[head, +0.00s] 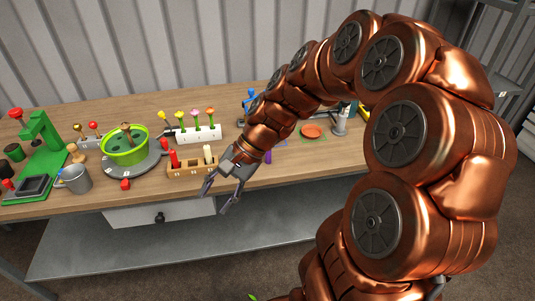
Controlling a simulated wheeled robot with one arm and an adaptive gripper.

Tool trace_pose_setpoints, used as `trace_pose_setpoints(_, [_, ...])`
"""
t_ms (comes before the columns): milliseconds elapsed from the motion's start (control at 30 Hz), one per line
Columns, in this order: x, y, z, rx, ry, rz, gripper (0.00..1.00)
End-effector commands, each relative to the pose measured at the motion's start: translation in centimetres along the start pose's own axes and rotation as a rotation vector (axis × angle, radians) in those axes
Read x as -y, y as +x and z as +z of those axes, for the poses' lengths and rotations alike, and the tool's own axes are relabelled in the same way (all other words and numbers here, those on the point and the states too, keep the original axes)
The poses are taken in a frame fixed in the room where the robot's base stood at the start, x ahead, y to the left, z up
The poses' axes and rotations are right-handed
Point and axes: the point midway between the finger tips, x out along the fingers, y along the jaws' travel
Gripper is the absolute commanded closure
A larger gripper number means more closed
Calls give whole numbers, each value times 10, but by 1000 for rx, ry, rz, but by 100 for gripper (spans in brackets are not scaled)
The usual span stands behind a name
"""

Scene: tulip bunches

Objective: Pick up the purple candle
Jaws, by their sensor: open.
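A small purple thing (268,157), likely the purple candle, shows on the wooden table (330,155) just right of my wrist. My arm hides part of it, and I cannot tell its full shape. My gripper (216,198) is open and empty, with its fingers pointing down and left near the table's front edge. It is to the left of the purple thing and in front of it, apart from it. A wooden holder (181,172) with a red candle (173,157) and a cream candle (208,153) stands just left of my gripper.
A green pot (125,148) stands on a grey round base at the left, with a metal watering can (76,179) beside it. A white block (198,135) holds tulips behind the holder. An orange dish (312,131) lies at the right. A drawer (160,214) is below.

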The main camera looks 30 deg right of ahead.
Motion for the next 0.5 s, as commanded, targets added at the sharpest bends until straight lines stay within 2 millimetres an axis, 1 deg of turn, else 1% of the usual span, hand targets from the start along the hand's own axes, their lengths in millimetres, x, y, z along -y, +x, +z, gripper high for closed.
trace_pose_setpoints(33, [7,-4,-19,14,83,-59,48])
trace_pose_setpoints(100, [17,-11,-43,32,196,-141,48])
trace_pose_setpoints(167, [23,-20,-67,44,293,-212,48])
trace_pose_setpoints(200, [26,-26,-83,53,359,-261,48])
trace_pose_setpoints(267, [28,-37,-108,67,458,-334,48])
trace_pose_setpoints(300, [27,-43,-126,80,527,-382,48])
trace_pose_setpoints(367, [24,-55,-152,97,628,-457,48])
trace_pose_setpoints(400, [19,-63,-171,108,696,-505,48])
trace_pose_setpoints(467, [12,-76,-198,125,794,-579,48])
trace_pose_setpoints(500, [5,-84,-215,136,855,-625,48])
